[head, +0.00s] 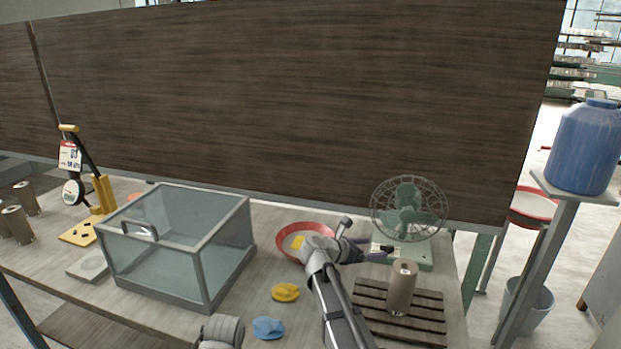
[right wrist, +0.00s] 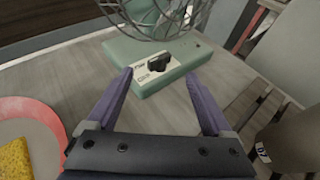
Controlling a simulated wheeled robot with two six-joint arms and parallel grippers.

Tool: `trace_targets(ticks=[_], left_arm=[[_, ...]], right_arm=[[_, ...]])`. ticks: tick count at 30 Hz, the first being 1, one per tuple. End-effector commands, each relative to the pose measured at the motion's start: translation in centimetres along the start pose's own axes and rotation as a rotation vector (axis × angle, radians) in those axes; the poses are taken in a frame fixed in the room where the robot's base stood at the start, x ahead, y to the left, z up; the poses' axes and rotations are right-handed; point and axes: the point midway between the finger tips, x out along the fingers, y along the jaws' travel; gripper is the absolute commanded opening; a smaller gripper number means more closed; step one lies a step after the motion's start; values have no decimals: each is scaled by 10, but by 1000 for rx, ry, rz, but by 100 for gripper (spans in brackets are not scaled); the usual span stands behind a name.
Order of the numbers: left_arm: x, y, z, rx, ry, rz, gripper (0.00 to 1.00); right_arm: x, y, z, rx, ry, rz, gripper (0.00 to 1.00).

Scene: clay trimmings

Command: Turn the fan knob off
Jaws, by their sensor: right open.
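A green desk fan (head: 408,212) with a round wire cage stands at the back right of the table. Its pale green base (right wrist: 190,68) shows in the right wrist view, with a black fan knob (right wrist: 158,64) on a white labelled plate. My right gripper (right wrist: 159,75) is open and empty, its purple fingers pointing at the base with the knob between them in the picture. I cannot tell whether they touch the base. In the head view the right gripper (head: 366,245) is just left of the fan base.
A red-rimmed bowl (head: 287,253) with a yellow sponge (head: 298,242) is left of the right gripper. A brown cylinder (head: 402,287) stands on a slatted board (head: 432,327) in front of the fan. A glass box (head: 150,265) fills the table's middle left.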

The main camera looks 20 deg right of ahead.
Motion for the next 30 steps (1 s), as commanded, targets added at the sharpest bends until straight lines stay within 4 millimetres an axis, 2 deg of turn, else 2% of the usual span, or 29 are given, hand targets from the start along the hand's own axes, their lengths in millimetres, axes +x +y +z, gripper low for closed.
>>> trace_targets(ticks=[1,3,8,17,30], left_arm=[[-8,-1,0,0,0,0,85],[-13,-1,1,0,0,0,85],[-12,-1,1,0,0,0,85],[-17,-2,1,0,0,0,85],[-25,-2,1,0,0,0,85]], right_arm=[[-13,-1,3,-1,0,2,85],[-26,0,3,-1,0,4,85],[-27,15,25,-31,-102,69,85],[-42,48,70,-120,-305,209,85],[-84,101,118,-319,-592,418,85]])
